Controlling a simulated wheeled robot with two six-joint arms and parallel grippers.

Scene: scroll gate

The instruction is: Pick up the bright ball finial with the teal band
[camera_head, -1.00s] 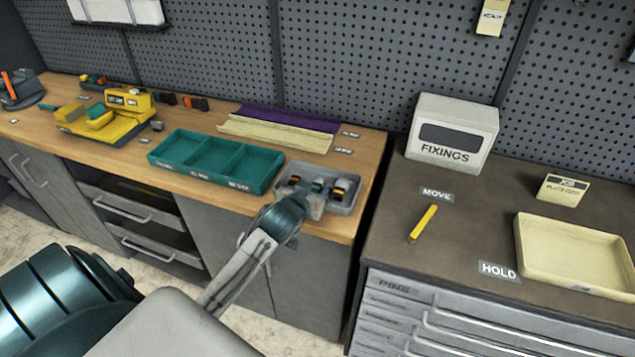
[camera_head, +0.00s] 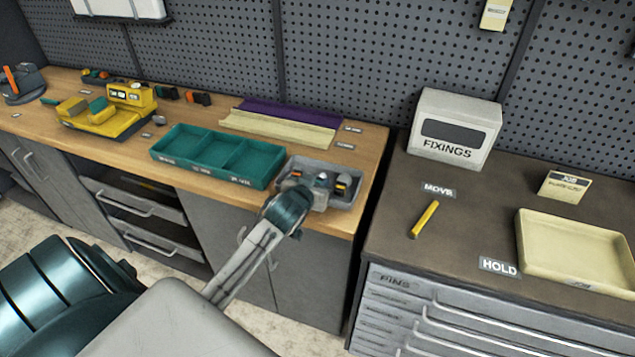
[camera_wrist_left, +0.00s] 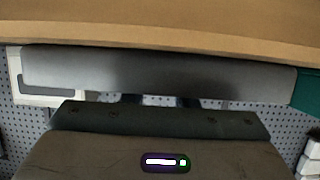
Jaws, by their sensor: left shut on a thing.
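The grey tray (camera_head: 347,203) at the right end of the wooden bench holds several small finials. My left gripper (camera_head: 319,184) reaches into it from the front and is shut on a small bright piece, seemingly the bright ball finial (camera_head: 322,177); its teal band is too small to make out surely. A darker finial with an orange-yellow part (camera_head: 342,186) stands just right of it. In the left wrist view the grey tray wall (camera_wrist_left: 160,72) hides the fingertips and whatever they hold. My right gripper is not in view.
A teal divided tray (camera_head: 268,178) stands just left of the grey tray. A yellow fixture (camera_head: 128,97) is further left. On the right cabinet are a FIXINGS box (camera_head: 455,128), a yellow stick (camera_head: 425,219) and a cream tray (camera_head: 575,279). A gap separates bench and cabinet.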

